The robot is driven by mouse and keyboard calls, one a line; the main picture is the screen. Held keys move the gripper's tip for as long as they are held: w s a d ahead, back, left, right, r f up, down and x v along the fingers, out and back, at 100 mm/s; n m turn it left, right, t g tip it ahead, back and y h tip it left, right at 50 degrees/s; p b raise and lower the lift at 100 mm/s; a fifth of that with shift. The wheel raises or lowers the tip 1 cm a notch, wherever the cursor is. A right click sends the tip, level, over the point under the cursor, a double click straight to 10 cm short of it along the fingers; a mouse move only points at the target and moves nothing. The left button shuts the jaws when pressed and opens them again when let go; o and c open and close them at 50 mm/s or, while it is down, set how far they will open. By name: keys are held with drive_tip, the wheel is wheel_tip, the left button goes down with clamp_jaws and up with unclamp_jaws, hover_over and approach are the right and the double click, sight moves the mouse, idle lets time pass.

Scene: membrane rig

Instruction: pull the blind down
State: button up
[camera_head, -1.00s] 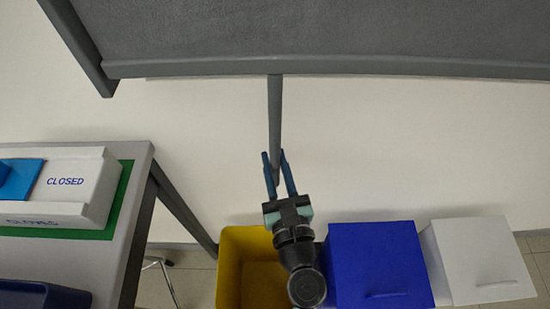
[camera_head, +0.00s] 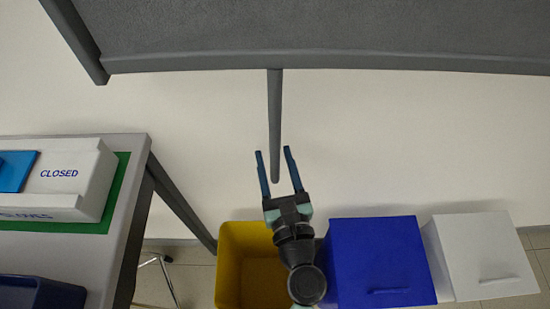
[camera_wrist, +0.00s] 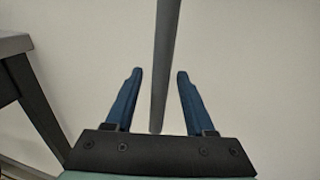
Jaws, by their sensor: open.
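The grey blind (camera_head: 320,30) fills the top of the head view, with a straight grey bar (camera_head: 330,60) along its bottom edge. A grey pull rod (camera_head: 274,125) hangs from the middle of that bar. In the wrist view the rod (camera_wrist: 165,60) runs down between the two blue fingers. My gripper (camera_head: 273,150) is open, its fingers apart on either side of the rod's lower end. The wrist view also shows my gripper (camera_wrist: 157,75) with a gap between each finger and the rod.
A table (camera_head: 118,215) stands at the left with a white box marked CLOSED (camera_head: 85,180) on a green mat (camera_head: 112,205). A yellow open bin (camera_head: 228,275), a blue box (camera_head: 375,260) and a white box (camera_head: 480,255) stand below. The wall behind the rod is clear.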

drive_tip(key=s+d+b, duration=0.2)
drive_tip(key=s, duration=1)
drive_tip(key=shift+s+d, duration=0.25)
drive_tip(key=shift+s, duration=0.1)
